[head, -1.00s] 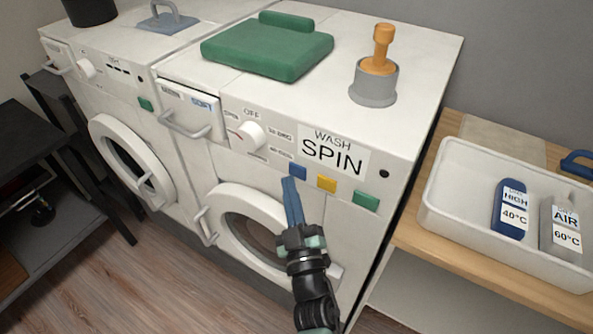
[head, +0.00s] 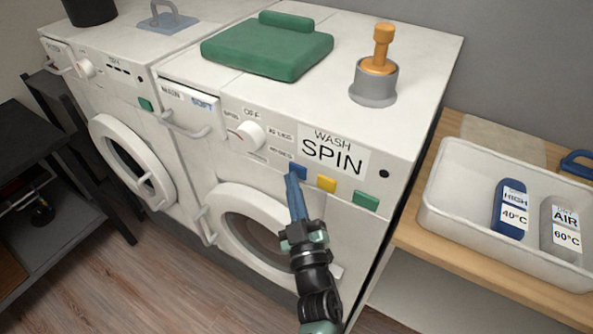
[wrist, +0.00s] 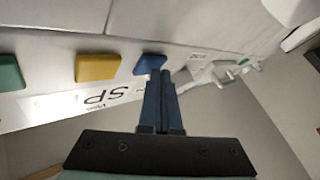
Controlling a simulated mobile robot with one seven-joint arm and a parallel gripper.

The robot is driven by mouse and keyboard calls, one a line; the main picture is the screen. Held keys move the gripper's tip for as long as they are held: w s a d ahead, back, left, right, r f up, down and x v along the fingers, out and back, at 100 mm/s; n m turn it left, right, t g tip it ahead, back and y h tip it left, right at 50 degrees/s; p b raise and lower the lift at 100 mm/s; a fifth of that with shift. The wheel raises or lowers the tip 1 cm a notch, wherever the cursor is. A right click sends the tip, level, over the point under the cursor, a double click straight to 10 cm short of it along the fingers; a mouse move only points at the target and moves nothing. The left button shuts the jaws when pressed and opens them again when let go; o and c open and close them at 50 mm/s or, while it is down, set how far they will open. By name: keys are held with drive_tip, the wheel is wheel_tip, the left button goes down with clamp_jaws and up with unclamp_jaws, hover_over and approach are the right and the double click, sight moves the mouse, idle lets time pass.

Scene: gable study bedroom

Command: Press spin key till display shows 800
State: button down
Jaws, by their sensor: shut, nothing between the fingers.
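The washing machine (head: 352,222) on the right has a white display (head: 333,154) reading "WASH" above "SPIN"; no number shows on it. Below the display sit a blue key (head: 298,170), a yellow key (head: 327,184) and a green key (head: 366,200). None of them has a readable label. My gripper (head: 291,177) is shut and empty, its blue fingertips at the lower left edge of the blue key. In the wrist view the fingertips (wrist: 159,74) overlap the blue key (wrist: 151,62); I cannot tell whether they touch it.
A white dial (head: 249,135) and drawer handle (head: 184,128) stick out left of the keys. The round door (head: 228,205) is below. A green cushion-like item (head: 268,52) and a grey cup with an orange tool (head: 374,82) stand on top. A white tray (head: 440,215) is at right.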

drive_tip(key=shift+w+d, duration=0.1)
idle(0.5)
drive_tip(key=shift+s+a, duration=0.5)
drive_tip(key=shift+s, duration=0.15)
drive_tip(key=shift+s, duration=0.1)
drive_tip(key=s+a+b, duration=0.1)
drive_tip(key=s, duration=0.1)
drive_tip(key=s+a+b, duration=0.1)
drive_tip(key=s+a, duration=0.1)
drive_tip(key=shift+w, duration=0.1)
idle(0.7)
